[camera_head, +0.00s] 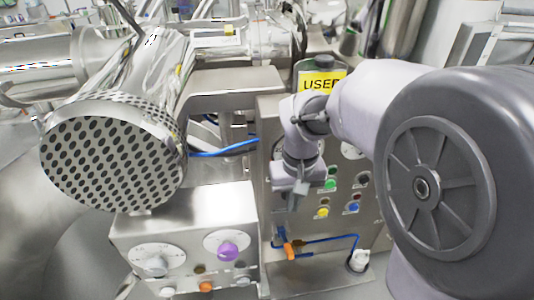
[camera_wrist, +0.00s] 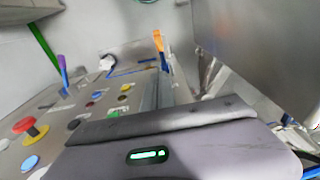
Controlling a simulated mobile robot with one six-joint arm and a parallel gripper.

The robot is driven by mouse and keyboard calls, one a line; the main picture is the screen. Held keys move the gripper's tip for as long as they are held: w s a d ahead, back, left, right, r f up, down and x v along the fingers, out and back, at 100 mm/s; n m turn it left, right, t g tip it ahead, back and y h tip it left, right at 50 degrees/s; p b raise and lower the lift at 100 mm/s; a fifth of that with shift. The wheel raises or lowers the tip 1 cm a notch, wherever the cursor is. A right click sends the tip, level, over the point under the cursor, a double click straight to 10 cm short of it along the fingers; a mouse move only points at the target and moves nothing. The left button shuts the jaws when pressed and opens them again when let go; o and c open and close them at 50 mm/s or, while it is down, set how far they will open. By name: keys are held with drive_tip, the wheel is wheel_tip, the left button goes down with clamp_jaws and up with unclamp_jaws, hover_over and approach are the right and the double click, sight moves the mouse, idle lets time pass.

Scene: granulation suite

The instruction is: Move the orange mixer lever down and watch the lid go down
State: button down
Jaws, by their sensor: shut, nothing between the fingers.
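The orange lever (camera_head: 288,247) is low on the front of the steel machine panel, beside thin blue tubing. It also shows in the wrist view as an upright orange piece (camera_wrist: 158,42), top centre. My gripper (camera_head: 297,203) is shut and empty, pointing down in front of the panel. It is above the lever in the head view and apart from it. In the wrist view its grey body with a green light fills the bottom. I cannot tell which part is the mixer lid.
Coloured buttons (camera_head: 323,212) sit on the panel close to my gripper. A yellow "USED" sign (camera_head: 322,82) is behind my arm.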

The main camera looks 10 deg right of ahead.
drive_tip(key=b, duration=0.4)
hover_over(290, 246)
drive_tip(key=f, duration=1.2)
drive_tip(key=shift+w, duration=0.35)
drive_tip(key=shift+s+f, duration=0.45)
drive_tip(key=shift+f, duration=0.05)
